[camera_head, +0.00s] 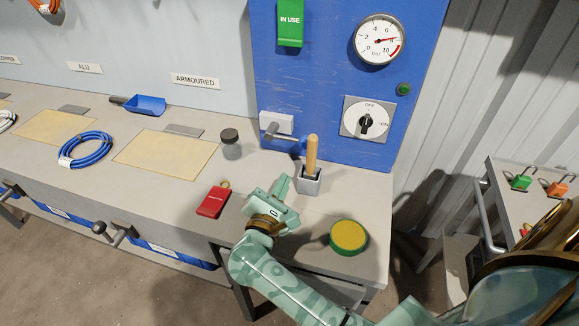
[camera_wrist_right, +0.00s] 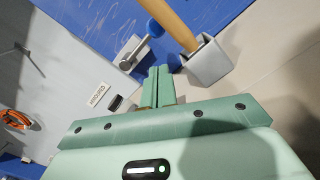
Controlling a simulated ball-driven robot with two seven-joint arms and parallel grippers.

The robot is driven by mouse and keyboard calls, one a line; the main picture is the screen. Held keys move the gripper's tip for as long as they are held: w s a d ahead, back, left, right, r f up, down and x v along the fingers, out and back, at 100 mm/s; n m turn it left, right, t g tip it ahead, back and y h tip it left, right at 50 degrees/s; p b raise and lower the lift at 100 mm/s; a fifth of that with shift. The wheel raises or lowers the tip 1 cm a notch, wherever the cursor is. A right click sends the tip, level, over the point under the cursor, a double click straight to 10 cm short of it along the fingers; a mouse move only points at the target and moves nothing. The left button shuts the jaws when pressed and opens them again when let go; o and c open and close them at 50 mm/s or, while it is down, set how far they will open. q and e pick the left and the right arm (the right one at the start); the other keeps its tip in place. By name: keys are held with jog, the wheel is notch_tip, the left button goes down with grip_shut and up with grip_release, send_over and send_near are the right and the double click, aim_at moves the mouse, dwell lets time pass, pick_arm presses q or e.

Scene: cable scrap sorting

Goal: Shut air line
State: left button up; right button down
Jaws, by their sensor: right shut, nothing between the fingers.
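A grey valve block (camera_head: 276,122) with a stubby lever sits low on the blue panel. In the right wrist view the valve (camera_wrist_right: 133,52) shows a grey body and a rounded blue end on its lever. A pressure gauge (camera_head: 380,39) is at the panel's top right, its needle pointing right, past 6. A black rotary switch (camera_head: 366,124) marked OFF and ON is below it; its exact setting is hard to read. My right gripper (camera_head: 283,186) is shut and empty, above the bench in front of the valve. It also shows in the wrist view (camera_wrist_right: 158,74). My left gripper is out of view.
A wooden-handled tool stands in a grey holder (camera_head: 308,184) close to my right gripper. A green IN USE sign (camera_head: 290,22) hangs above the valve.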

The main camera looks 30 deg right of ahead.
jog(key=x, duration=0.9)
jog(key=shift+w+d, duration=0.1)
jog(key=shift+d, duration=0.05)
jog(key=shift+r, duration=0.15)
